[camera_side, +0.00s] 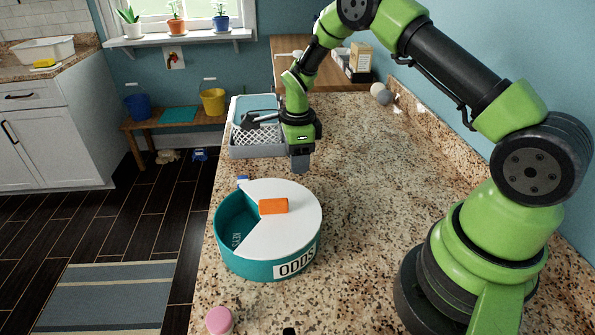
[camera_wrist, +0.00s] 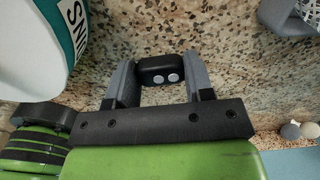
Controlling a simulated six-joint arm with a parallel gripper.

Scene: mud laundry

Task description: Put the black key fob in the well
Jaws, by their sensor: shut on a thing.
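My gripper (camera_side: 299,163) points down above the granite counter, behind the round teal container. In the wrist view my gripper (camera_wrist: 159,76) is shut on the black key fob (camera_wrist: 158,64), which has two grey buttons and sits between the fingertips. The fob cannot be made out in the side view. The teal container (camera_side: 265,268) has a white cover (camera_side: 282,232) with an orange block (camera_side: 273,206) on top and an open well (camera_side: 236,222) at its left, with "KEYS" lettering inside. "ODDS" is on its front. Part of the container (camera_wrist: 72,50) shows in the wrist view.
A grey basket (camera_side: 258,142) stands behind the container at the counter's left edge. A small blue-and-white item (camera_side: 242,180) is just behind the container. A pink round item (camera_side: 219,320) and a dark item (camera_side: 289,331) are at the front. The counter's middle right is clear.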

